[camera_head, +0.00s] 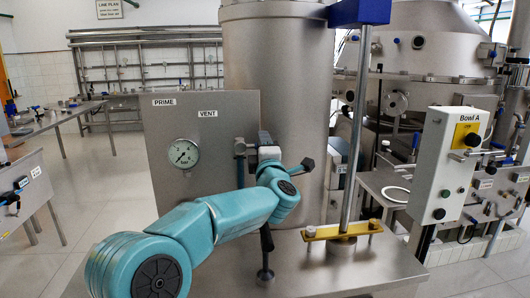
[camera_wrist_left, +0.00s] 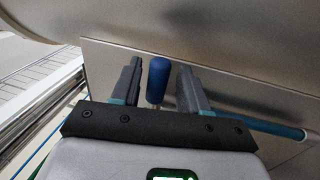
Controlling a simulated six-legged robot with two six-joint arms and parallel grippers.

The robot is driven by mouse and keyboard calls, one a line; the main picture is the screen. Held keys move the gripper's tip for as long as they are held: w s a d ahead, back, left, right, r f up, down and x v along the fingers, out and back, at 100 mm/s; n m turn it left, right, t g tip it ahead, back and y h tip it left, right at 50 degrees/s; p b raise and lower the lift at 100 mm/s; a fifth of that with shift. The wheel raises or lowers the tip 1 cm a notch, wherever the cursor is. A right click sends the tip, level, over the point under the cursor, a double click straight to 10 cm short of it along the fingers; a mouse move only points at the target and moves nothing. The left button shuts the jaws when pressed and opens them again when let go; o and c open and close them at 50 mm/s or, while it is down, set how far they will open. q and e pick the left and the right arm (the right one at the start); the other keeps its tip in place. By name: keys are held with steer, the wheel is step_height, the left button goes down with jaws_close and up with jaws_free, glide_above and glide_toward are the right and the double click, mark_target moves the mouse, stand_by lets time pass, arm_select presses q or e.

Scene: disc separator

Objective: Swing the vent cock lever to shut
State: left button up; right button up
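The vent cock lever's blue handle (camera_wrist_left: 157,80) shows in the left wrist view, between the two dark fingers of my left gripper (camera_wrist_left: 159,86). The fingers are apart, with a narrow gap on each side of the handle, wider on the right. The lever's lower part is hidden by the gripper body. In the head view my left gripper (camera_head: 253,148) is at the right edge of the steel panel (camera_head: 165,190), right of the VENT label (camera_head: 207,114). The lever cannot be told clearly from the gripper there. My right gripper is not in view.
A round pressure gauge (camera_head: 184,153) sits on the panel under the PRIME label (camera_head: 164,102). A large steel cylinder (camera_head: 285,70) stands close behind the gripper. A steel post (camera_head: 356,130) with a brass bar (camera_head: 342,231) and the Bowl A control box (camera_head: 447,165) stand at right.

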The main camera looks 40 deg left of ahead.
arm_select(q)
steer(key=shift+s+d+f, duration=0.15)
steer(key=shift+s+d, duration=0.1)
steer(key=shift+d, duration=0.05)
steer(key=b+v, duration=0.4)
steer(key=v, duration=1.1)
steer(key=shift+s+d, duration=0.15)
steer(key=shift+d, duration=0.15)
